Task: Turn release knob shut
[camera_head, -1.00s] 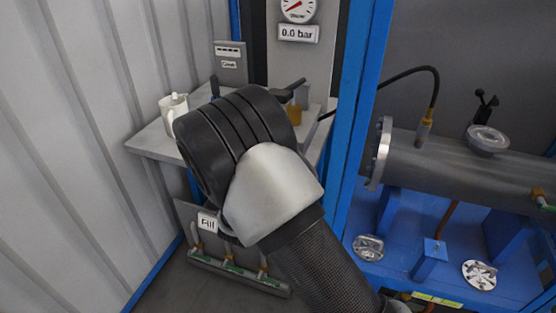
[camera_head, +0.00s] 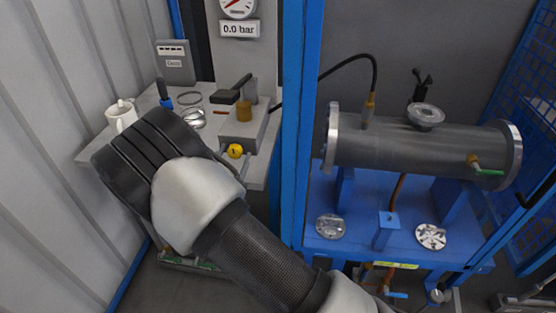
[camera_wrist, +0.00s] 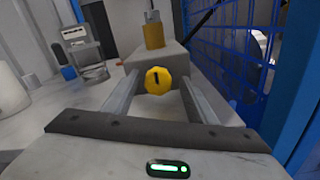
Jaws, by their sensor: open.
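The release knob, a small yellow faceted knob with a black mark (camera_head: 235,151), sits on the front of a grey pump block (camera_head: 241,128) on the shelf. In the wrist view the knob (camera_wrist: 158,81) is centred between the fingers of my gripper (camera_wrist: 158,88). The gripper is open, with one finger to each side of the knob; I cannot tell whether either touches it. In the head view my wrist hides most of the gripper. The block carries an amber cylinder (camera_head: 244,110) and a black-handled lever (camera_head: 232,90).
The shelf (camera_head: 212,120) also holds a white jug (camera_head: 121,115), metal rings (camera_head: 193,117) and a blue-handled tool (camera_head: 164,94). A gauge panel reads 0.0 bar (camera_head: 225,30). A blue post (camera_head: 300,120) stands right of the shelf, before a flanged grey cylinder (camera_head: 400,147).

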